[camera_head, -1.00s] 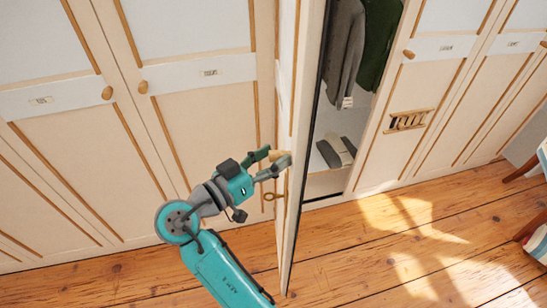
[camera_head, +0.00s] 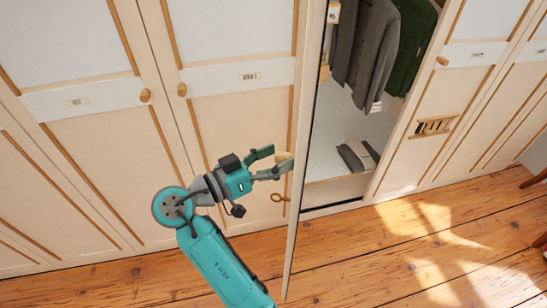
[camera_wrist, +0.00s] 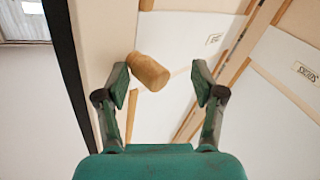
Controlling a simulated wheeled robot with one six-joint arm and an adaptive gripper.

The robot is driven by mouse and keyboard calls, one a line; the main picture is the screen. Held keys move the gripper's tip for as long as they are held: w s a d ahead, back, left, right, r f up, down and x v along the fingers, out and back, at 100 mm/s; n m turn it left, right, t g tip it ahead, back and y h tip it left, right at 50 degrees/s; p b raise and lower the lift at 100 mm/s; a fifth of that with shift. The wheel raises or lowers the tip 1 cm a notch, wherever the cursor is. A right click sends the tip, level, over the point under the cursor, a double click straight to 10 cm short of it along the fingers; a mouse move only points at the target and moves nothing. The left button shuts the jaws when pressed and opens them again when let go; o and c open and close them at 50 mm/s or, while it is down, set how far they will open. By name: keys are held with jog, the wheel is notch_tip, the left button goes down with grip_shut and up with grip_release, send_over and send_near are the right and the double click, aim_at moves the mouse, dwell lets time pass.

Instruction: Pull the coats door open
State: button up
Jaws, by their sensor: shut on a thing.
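The coats door (camera_head: 309,110) is a cream panel standing open, seen nearly edge-on in the head view. Its round wooden knob (camera_head: 284,157) is at the fingers of my gripper (camera_head: 277,164). In the wrist view the knob (camera_wrist: 149,72) lies between the fingertips of my gripper (camera_wrist: 160,82), closer to the left finger. The gripper is shut on the knob. Behind the door, a grey coat (camera_head: 372,50) and a dark green coat (camera_head: 412,45) hang inside the closet.
Closed cream cupboard doors (camera_head: 215,125) with wooden knobs line the wall on both sides. A pair of shoes (camera_head: 357,155) sits low inside the closet. A key (camera_head: 281,197) shows below my gripper. The wooden floor (camera_head: 420,250) is clear in front, with a chair leg at the right edge.

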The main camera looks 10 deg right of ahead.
jog(key=o, duration=1.1)
jog(key=shift+w+d+r, duration=0.1)
jog(key=shift+w, duration=0.2)
jog(key=shift+c, duration=0.2)
jog(key=shift+d, duration=0.1)
jog(key=shift+c, duration=0.8)
jog(key=v, duration=1.2)
jog(key=shift+s, duration=0.15)
